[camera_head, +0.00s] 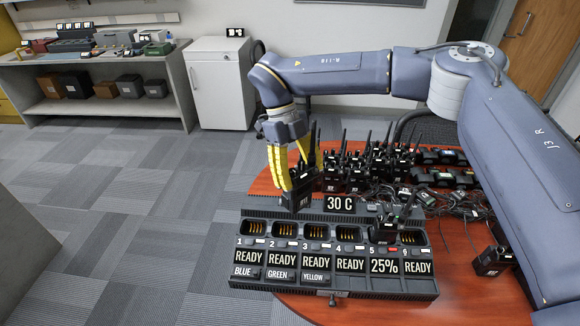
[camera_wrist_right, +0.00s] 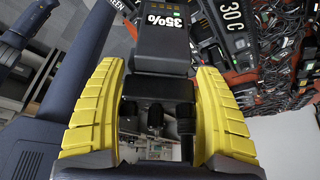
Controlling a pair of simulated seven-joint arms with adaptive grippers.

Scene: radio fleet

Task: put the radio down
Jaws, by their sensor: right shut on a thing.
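My right gripper (camera_head: 291,172) has yellow fingers and is shut on a black handheld radio (camera_head: 305,191), which it holds above the back edge of the charger, near the "30 C" display. In the wrist view the gripper (camera_wrist_right: 160,100) grips the radio (camera_wrist_right: 160,88) by its sides, with the knobs between the fingers. The multi-bay charger (camera_head: 335,284) has several empty slots. Another radio (camera_head: 384,229) stands in slot 5, which reads "25%". The other bays read "READY". My left gripper is not in the head view.
Several upright radios (camera_head: 355,168) with antennas crowd the red-brown table (camera_head: 470,265) behind the charger. Cables and battery packs (camera_head: 440,178) lie to the right. A white cabinet (camera_head: 219,85) and shelf unit stand far back.

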